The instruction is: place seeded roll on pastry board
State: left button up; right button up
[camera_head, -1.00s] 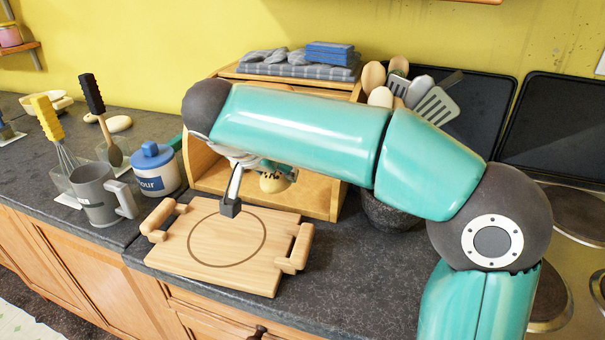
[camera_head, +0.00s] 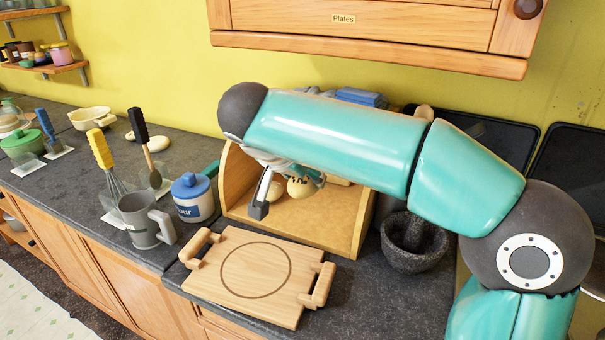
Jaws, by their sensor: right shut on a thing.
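My right gripper (camera_head: 286,195) hangs in front of the open wooden bread box (camera_head: 340,232), behind the pastry board. It is shut on a pale, round thing with dark marks, which looks like the seeded roll (camera_head: 300,188); the hand and arm partly cover it. One dark fingertip shows clearly at its left. The pastry board (camera_head: 230,286) lies flat on the dark worktop, with a ring marked on its bare top and a wooden handle at each side. My left gripper is out of view.
Left of the board stand a grey mug (camera_head: 143,228), a flour jar (camera_head: 193,205) and a whisk (camera_head: 108,160). A stone mortar (camera_head: 415,254) stands right of the bread box. A wall cabinet (camera_head: 370,45) hangs above. The board's near edge lies close to the counter edge.

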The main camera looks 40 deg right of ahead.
aim_at(280, 274)
jog(key=k, duration=1)
